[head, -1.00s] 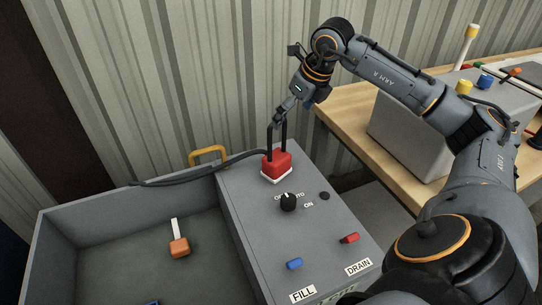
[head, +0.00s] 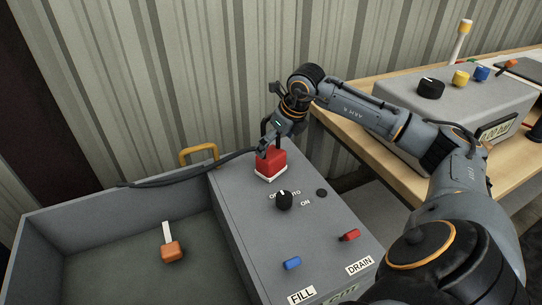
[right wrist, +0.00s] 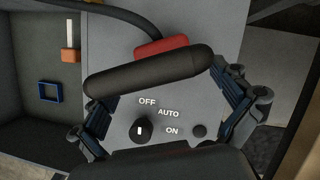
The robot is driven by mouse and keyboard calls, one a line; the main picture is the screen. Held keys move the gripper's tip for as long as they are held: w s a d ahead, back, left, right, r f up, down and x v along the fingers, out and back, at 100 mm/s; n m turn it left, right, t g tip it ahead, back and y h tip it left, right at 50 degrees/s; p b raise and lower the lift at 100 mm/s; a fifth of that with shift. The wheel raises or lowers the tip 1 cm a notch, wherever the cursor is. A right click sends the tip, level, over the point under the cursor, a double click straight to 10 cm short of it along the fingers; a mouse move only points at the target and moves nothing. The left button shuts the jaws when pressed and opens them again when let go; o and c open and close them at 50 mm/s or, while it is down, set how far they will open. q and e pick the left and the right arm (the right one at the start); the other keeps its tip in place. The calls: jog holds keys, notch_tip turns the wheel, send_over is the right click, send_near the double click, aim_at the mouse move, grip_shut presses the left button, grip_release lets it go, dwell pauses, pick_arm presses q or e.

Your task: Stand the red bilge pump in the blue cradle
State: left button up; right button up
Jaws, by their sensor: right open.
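The red bilge pump (head: 271,163) stands upright on the grey console, with a pale base and a black handle on top. In the right wrist view its red body (right wrist: 161,45) shows behind the thick black handle (right wrist: 150,74). My right gripper (head: 269,139) is open at the handle. In the right wrist view its two fingers (right wrist: 165,98) are apart, one at each end of the handle. The blue cradle (right wrist: 50,92) shows in the right wrist view as a square frame on the tray floor. My left gripper is not in view.
An orange block with a white strip (head: 172,249) lies in the grey tray (head: 110,262). A black hose (head: 190,172) crosses the tray's back edge. A black knob (head: 284,200) and FILL and DRAIN switches are on the console. A wooden bench (head: 345,122) stands to the right.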

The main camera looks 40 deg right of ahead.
aim_at(271, 152)
jog(key=x, duration=0.2)
jog(key=p+x, duration=0.1)
jog(key=x, duration=0.2)
jog(key=shift+w+d+f, duration=0.1)
jog(key=shift+d+f, duration=0.15)
jog(key=shift+f, duration=0.05)
jog(key=shift+c, duration=0.2)
jog(key=c, duration=1.4)
jog(key=shift+r, duration=0.1)
jog(key=c, duration=0.3)
jog(key=shift+c, duration=0.2)
